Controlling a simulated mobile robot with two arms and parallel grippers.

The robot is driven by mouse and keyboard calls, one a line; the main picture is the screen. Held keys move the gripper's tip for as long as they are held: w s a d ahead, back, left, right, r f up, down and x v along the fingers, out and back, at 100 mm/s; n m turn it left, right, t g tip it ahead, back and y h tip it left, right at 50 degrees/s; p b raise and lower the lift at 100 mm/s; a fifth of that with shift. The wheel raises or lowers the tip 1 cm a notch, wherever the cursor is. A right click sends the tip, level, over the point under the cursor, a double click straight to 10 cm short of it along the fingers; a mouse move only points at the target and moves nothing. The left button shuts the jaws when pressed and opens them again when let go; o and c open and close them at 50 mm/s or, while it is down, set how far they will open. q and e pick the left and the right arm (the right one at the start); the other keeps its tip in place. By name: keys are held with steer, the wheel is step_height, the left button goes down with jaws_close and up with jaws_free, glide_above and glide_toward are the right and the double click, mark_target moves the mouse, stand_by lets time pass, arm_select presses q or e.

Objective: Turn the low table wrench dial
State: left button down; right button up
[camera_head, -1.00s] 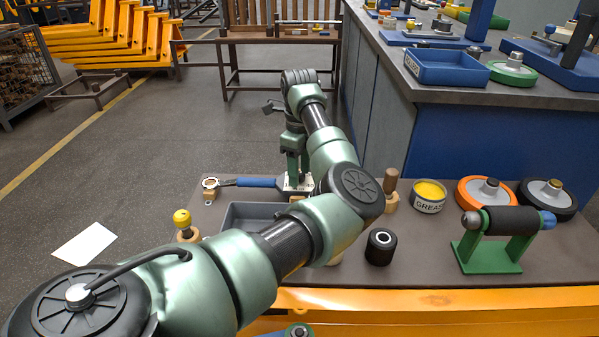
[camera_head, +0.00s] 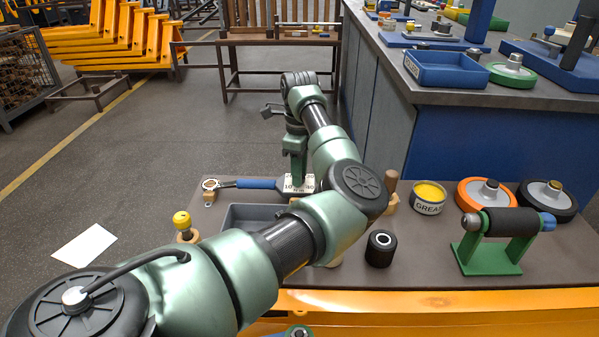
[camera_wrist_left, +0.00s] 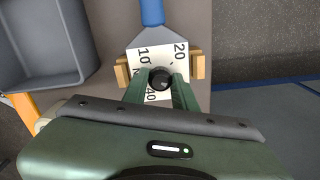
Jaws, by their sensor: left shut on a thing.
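The wrench (camera_head: 250,184) lies along the back of the low table (camera_head: 420,262), its ring end (camera_head: 210,185) at the left on a small wooden block. Its white scale plate (camera_head: 291,184) carries numbers, and the plate also shows in the left wrist view (camera_wrist_left: 143,62). A black round dial knob (camera_wrist_left: 160,79) sits on the plate. My left gripper (camera_wrist_left: 163,84) points down at the plate and is shut on the knob, one green finger on each side. In the head view my left gripper (camera_head: 297,172) stands over the plate, partly hidden by my arm. My right gripper does not show.
A grey tray (camera_head: 232,217) and a yellow-topped knob piece (camera_head: 182,222) are near my arm. A black roller (camera_head: 380,247), a grease tin (camera_head: 428,197), wheels (camera_head: 486,193) and a green roller stand (camera_head: 500,235) stand to the right.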

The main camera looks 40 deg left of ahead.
arm_select(q)
steer(key=n, duration=1.2)
steer(key=shift+n, duration=0.9)
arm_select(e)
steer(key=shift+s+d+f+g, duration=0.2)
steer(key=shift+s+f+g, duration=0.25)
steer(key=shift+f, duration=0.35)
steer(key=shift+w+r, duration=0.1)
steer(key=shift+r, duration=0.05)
arm_select(q)
steer(key=c, duration=1.1)
jaws_free()
